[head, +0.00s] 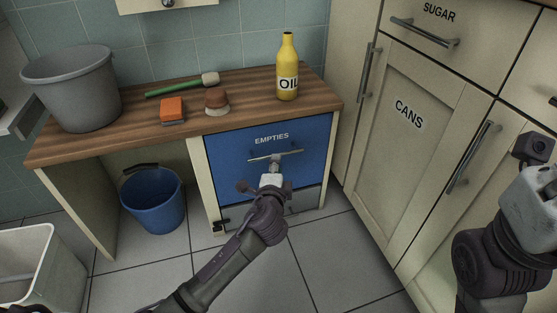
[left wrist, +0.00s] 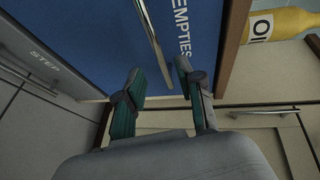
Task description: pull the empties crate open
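The empties crate (head: 235,155) has a blue front marked EMPTIES under the wooden counter. It looks shut, its front about level with the frame. Its bar handle (head: 290,153) runs across the front. My left gripper (head: 275,163) is at the handle's middle, pointing at the front. In the left wrist view the blue front (left wrist: 85,30) fills the upper left. There my left gripper's fingers (left wrist: 160,72) are apart, and the handle's bar (left wrist: 152,40) runs in between the fingertips, with gaps showing. Part of my right gripper (head: 530,200) shows at the right edge; its fingers are hidden.
A grey step drawer (left wrist: 45,60) lies below the crate. A blue bucket (head: 153,202) stands left of it. The counter (head: 145,120) holds a grey tub (head: 75,90), an orange sponge (head: 172,108), brushes and a yellow oil bottle (head: 287,70). Cabinets (head: 400,150) stand right. The floor in front is clear.

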